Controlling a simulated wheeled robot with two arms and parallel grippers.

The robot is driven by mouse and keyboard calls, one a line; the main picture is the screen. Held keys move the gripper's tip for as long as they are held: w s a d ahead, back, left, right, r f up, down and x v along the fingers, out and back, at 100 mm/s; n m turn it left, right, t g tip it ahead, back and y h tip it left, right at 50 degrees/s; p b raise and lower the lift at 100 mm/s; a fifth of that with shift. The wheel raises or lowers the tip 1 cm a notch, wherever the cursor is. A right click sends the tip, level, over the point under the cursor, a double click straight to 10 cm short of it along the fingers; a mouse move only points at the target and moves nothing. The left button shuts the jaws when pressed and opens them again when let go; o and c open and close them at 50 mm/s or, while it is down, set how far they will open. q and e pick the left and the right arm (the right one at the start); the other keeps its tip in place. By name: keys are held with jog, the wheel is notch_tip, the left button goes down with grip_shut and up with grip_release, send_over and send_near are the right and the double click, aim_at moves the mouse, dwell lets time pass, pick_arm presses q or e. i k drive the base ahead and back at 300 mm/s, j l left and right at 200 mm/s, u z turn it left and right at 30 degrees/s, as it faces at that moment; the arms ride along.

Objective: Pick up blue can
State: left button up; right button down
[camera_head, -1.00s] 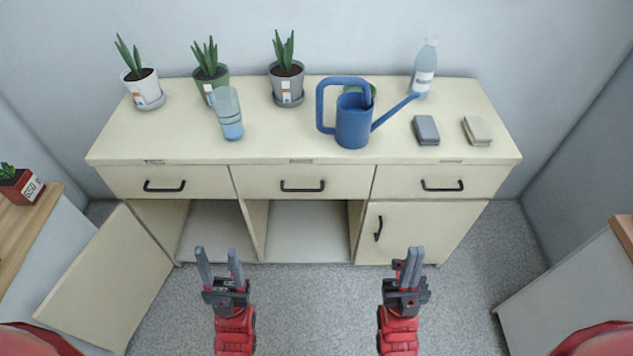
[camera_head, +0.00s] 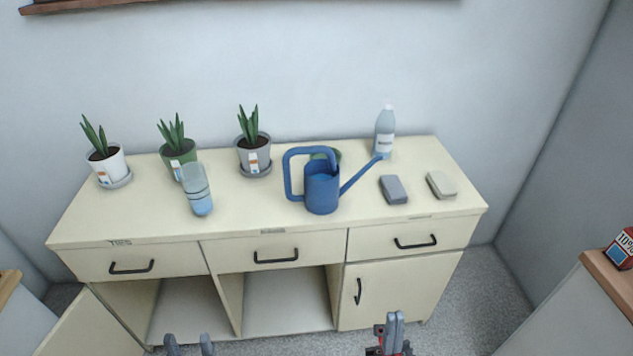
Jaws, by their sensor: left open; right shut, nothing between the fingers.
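A blue watering can (camera_head: 321,190) stands upright on the cream cabinet (camera_head: 240,212), right of its middle. Its loop handle points left and its long spout points right. My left gripper (camera_head: 189,345) shows only its fingertips at the bottom edge; they are spread apart and empty. My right gripper (camera_head: 391,328) is at the bottom, in front of the cabinet door, with its fingers shut and empty. Both grippers are in front of the cabinet and lower in the picture than the can, not touching it.
A light-blue glass (camera_head: 198,190) stands left of the can. Potted plants stand at the back left, including a grey pot (camera_head: 254,156). A bottle (camera_head: 384,135), a dark grey block (camera_head: 393,190) and a beige block (camera_head: 441,185) are at right. A left cabinet door (camera_head: 92,330) hangs open.

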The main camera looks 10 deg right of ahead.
aim_at(322, 192)
jog(key=i+j, duration=0.2)
jog(key=j, duration=0.15)
jog(key=i+j, duration=0.2)
jog(key=j, duration=0.15)
jog(key=i+j, duration=0.2)
jog(key=j, duration=0.15)
jog(key=z, duration=0.05)
